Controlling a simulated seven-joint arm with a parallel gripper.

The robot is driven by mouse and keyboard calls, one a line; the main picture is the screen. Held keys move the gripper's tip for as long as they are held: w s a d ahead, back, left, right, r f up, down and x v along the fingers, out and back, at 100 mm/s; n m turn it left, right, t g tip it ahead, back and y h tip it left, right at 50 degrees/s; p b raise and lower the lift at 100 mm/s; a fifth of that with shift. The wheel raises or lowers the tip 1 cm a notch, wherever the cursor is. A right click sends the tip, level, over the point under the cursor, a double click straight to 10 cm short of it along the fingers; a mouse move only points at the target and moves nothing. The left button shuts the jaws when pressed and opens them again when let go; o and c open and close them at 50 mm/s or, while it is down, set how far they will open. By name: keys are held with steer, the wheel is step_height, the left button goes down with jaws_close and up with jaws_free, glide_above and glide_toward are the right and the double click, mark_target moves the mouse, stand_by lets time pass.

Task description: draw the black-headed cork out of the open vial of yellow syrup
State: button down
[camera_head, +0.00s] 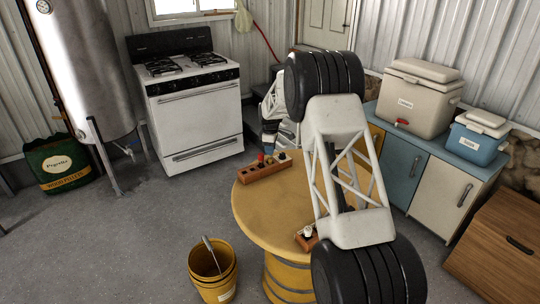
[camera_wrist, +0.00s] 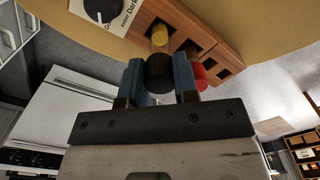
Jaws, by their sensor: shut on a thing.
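My gripper (camera_wrist: 160,80) has its two blue fingers shut on the black head of a cork (camera_wrist: 160,74) in the wrist view. Just beyond the black head, in line with it, is the vial of yellow syrup (camera_wrist: 159,36) in a wooden rack (camera_wrist: 190,22). I cannot tell how far the cork sits in the vial's neck. A red-headed stopper (camera_wrist: 200,77) is close beside the right finger. In the head view the rack (camera_head: 264,172) is on the round yellow table; my fingers there are small and hard to make out.
A label card with a dark round top (camera_wrist: 98,10) is beside the rack. A small wooden block (camera_head: 308,242) is near the table's (camera_head: 258,208) front, partly behind my arm. A yellow bucket (camera_head: 212,270) is on the floor in front. The stove (camera_head: 200,115) stands behind.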

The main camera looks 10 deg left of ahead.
steer(key=shift+r, duration=0.15)
steer(key=shift+r, duration=2.85)
